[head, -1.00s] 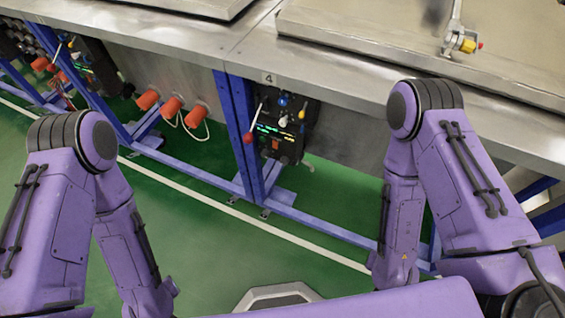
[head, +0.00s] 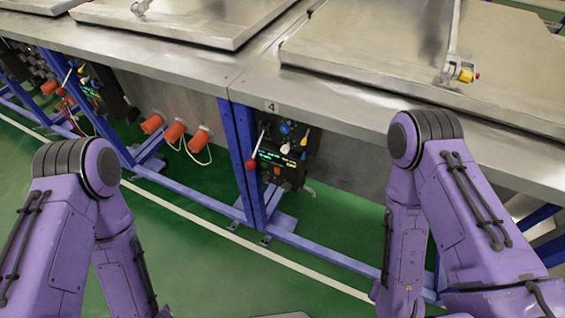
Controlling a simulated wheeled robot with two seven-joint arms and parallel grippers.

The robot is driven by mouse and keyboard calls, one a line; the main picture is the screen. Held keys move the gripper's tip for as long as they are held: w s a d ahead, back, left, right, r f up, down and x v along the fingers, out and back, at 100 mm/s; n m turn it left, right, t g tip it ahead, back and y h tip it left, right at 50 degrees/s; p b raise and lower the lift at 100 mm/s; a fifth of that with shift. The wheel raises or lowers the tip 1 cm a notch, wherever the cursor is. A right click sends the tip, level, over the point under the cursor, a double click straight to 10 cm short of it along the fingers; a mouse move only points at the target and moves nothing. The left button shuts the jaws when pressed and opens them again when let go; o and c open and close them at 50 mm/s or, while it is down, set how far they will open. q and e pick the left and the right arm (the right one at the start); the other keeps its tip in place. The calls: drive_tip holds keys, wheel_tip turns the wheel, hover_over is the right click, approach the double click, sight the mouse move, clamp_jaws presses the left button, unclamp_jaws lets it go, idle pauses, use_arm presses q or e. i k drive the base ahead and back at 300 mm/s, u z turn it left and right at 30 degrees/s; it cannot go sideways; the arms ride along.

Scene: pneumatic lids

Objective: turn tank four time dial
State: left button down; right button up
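The tank four control panel (head: 280,158) is a black box under the table edge, beside a blue post. A plate marked 4 (head: 270,106) is on the table edge above it. The panel has a red-knobbed lever (head: 251,164), a blue knob (head: 286,127), a white knob (head: 285,148), a yellow knob (head: 304,139) and small lit displays. Which knob is the time dial is too small to tell. Both my purple arms are in view at left and right, away from the panel. Neither gripper shows.
The steel tank table (head: 390,120) with flat lids (head: 500,60) spans the back. Another panel (head: 88,85) and orange plugs (head: 174,131) are to the left. Blue frame legs (head: 240,150) stand beside the panel. Green floor (head: 215,255) is open in front.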

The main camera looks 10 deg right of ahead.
sight(286, 186)
drive_tip(key=z, duration=1.2)
drive_tip(key=k, duration=0.6)
drive_tip(key=u, duration=0.2)
